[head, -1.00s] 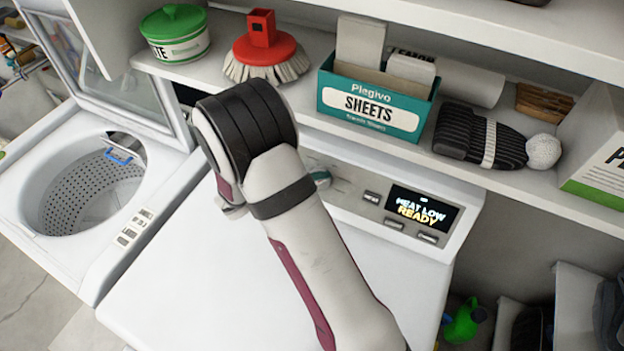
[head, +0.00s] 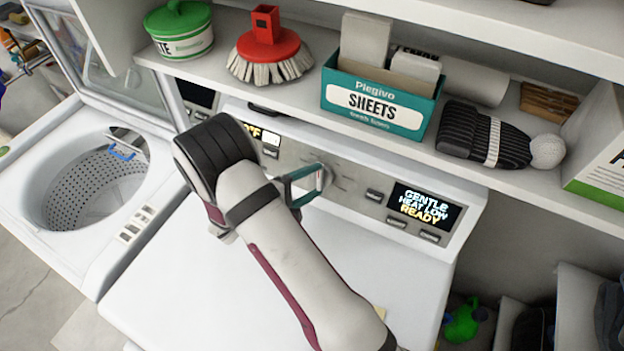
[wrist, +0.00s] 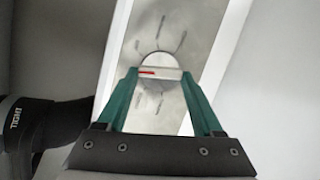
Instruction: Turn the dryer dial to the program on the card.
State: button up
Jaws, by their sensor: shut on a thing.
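My gripper (wrist: 157,80) has teal fingers shut on the dial (wrist: 158,62). The wrist view shows the dial as a pale round knob with a red mark on its grip bar, and several dark tick marks around it on the grey panel. In the head view my gripper (head: 308,186) is at the panel, and arm and fingers hide most of the dial. The dryer (head: 165,290) is white. Its display (head: 424,205) reads "GENTLE HEAT LOW READY".
An open washer (head: 60,160) stands left. Buttons sit right of the dial. The dryer top is mostly clear.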

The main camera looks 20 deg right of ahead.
jog(key=n, duration=0.2)
jog(key=n+t, duration=0.1)
jog(key=n, duration=0.3)
jog(key=shift+s+f+t+h, duration=0.15)
jog(key=shift+f+t+h, duration=0.15)
jog(key=shift+t, duration=0.1)
jog(key=n+t, duration=0.1)
jog(key=n, duration=0.2)
jog(key=n+t, duration=0.1)
jog(key=n, duration=0.1)
jog(key=shift+s+d+n, duration=0.1)
jog(key=shift+s+n, duration=0.05)
jog(key=shift+n, duration=0.55)
jog(key=o, duration=1.4)
jog(key=shift+c, duration=0.2)
jog(key=v, duration=1.6)
jog(key=shift+d, duration=0.2)
